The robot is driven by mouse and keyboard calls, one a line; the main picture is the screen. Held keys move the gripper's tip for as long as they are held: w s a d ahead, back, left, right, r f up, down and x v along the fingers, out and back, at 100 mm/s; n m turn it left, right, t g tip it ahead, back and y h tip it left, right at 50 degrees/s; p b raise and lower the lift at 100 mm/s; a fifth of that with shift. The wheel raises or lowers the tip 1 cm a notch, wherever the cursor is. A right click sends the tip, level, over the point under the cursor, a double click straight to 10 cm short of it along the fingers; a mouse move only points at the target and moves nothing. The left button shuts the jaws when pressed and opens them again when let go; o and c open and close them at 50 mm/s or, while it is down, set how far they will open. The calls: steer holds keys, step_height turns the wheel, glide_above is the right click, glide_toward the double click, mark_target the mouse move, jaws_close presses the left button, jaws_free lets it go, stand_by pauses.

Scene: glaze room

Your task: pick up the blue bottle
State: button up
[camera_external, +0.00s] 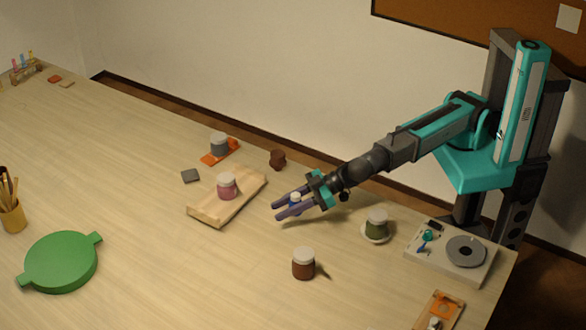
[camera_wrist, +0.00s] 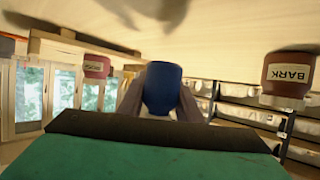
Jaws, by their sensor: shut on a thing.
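The blue bottle (camera_wrist: 162,88) is between the two fingers of my gripper (camera_external: 278,211), which is shut on it. In the wrist view the picture is upside down, with the table at the top, and the bottle's plain blue body shows between the grey fingers. A dark shadow lies on the table near it, and the bottle looks raised off the table, though the height is hard to judge. In the external view the fingers hide most of the bottle (camera_external: 295,197); its pale lid shows.
A pink jar (camera_external: 227,187) stands on a wooden board (camera_external: 208,215) to the left. A brown jar (camera_external: 303,265), labelled BARK in the wrist view (camera_wrist: 287,75), stands in front.

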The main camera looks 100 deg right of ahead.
steer(key=shift+s+d+r, duration=0.1)
steer(key=shift+s+d, duration=0.1)
steer(key=shift+s, duration=0.25)
steer(key=shift+s+d+r, duration=0.1)
steer(key=shift+s+d, duration=0.05)
steer(key=shift+s, duration=0.25)
steer(key=shift+d, duration=0.1)
